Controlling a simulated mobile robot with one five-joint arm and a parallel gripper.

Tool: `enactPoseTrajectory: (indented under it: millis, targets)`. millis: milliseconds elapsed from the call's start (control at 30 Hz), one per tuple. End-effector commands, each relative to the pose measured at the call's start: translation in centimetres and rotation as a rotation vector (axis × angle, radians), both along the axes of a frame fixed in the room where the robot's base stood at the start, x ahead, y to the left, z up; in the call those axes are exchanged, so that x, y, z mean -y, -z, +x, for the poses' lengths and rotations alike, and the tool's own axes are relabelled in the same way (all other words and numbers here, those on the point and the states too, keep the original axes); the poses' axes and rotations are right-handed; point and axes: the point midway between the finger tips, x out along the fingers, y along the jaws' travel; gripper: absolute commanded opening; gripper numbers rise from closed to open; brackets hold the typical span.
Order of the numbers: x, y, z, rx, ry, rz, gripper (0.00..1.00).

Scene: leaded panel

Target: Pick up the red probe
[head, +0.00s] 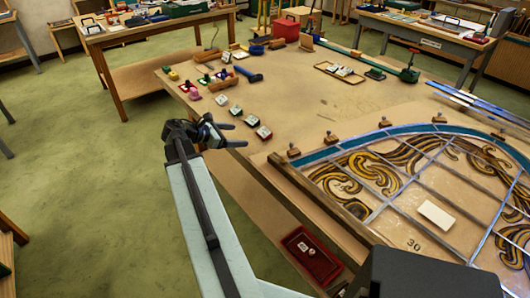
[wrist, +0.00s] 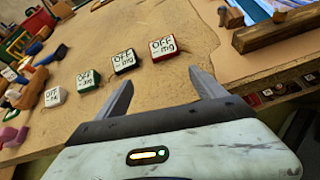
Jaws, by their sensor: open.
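No thing is marked as a probe; the best match in colour is a small red-cased block (head: 264,133) with a white face at the near end of a row on the table. In the wrist view this red block (wrist: 170,48) reads "OFF -- mg" and lies just beyond my fingertips, apart from them. My gripper (head: 238,134) is open and empty at the table's left edge. In the wrist view its two fingers (wrist: 160,76) stand apart with bare tabletop between them.
Black (wrist: 124,61), green (wrist: 87,80) and white (wrist: 54,96) blocks continue the row leftward. The leaded panel (head: 437,215) and a wooden batten (head: 318,197) lie to the right. A blue-headed tool (head: 247,74) lies farther back. Bare tabletop (head: 310,95) is beyond the row.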

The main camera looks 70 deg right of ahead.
Motion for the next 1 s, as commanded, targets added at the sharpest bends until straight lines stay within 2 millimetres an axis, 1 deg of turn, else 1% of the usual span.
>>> enactPoseTrajectory:
  millis: [33,100,133,267,467,567,667,833,900,1000]
  targets:
    - [1.4,0.7,-1.8,-0.063,0.003,-0.002,0.80]
    - [2.5,0.1,-3.4,-0.128,0.000,0.001,0.80]
    - [2.8,-0.1,-3.8,-0.145,-0.001,0.001,0.80]
    - [3.1,-0.5,-4.1,-0.162,-0.003,0.003,0.80]
    - [4.7,0.6,-5.3,-0.159,-0.001,0.003,0.80]
    - [4.9,0.6,-5.4,-0.159,-0.004,0.003,0.80]
    - [5.4,1.0,-5.7,-0.158,-0.002,0.003,0.80]
    - [7.6,2.7,-6.9,-0.157,0.000,0.003,0.80]
    - [8.4,2.9,-7.6,-0.157,0.000,0.004,0.80]
    - [8.9,3.0,-8.0,-0.156,-0.003,0.003,0.80]
